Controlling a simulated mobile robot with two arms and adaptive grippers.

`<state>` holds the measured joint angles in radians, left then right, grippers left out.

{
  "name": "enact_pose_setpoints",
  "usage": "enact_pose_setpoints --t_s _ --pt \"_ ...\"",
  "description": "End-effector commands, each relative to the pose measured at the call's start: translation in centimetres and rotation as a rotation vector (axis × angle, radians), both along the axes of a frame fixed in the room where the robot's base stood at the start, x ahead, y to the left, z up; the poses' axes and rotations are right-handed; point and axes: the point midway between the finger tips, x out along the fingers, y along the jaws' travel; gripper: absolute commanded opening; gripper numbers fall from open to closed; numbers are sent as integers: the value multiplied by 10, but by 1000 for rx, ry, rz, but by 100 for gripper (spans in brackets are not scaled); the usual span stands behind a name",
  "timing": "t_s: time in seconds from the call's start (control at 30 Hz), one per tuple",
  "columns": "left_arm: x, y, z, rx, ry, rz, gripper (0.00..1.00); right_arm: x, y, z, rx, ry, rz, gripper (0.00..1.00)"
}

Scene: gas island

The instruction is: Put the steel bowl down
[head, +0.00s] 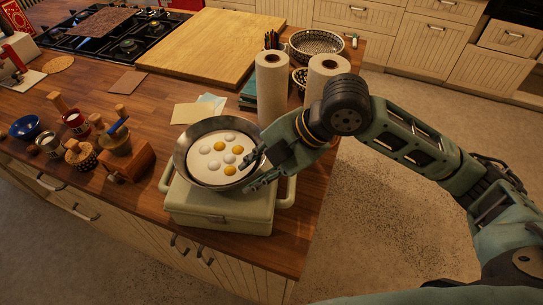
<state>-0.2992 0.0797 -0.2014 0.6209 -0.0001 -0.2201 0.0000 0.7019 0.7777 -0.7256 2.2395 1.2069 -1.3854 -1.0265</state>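The steel bowl (188,172) is wide and shallow and holds a pale layer with several white and yellow egg-like rounds. It is over the top of a pale green box (218,212) with side handles and seems to rest on it; the contact underneath is hidden. My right gripper (252,171) is at the bowl's right rim. Its two fingers are spread apart, one towards the back and one towards the front. I cannot tell whether either finger touches the rim. My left gripper is out of view.
Two paper rolls (271,88) stand close behind the bowl. A wooden block (129,160), a blue bowl (25,128) and several small pots stand to the left. A large cutting board (213,45) and a stove (122,42) lie farther back. The counter's right edge is close to the box.

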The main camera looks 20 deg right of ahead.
Motion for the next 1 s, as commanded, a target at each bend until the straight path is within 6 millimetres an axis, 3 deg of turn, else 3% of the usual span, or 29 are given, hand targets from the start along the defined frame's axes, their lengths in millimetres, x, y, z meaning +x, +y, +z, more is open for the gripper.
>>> enact_pose_setpoints --t_s 0.2,0.43,0.83,1.0 --pt "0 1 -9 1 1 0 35 -10 -27 38 -2 -5 -3 23" --pt "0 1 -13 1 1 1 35 -18 -44 64 -1 -3 -1 23" --pt "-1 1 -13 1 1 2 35 -20 -48 70 -1 1 0 23" --pt "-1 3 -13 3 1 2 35 -19 -42 57 17 21 -38 23"
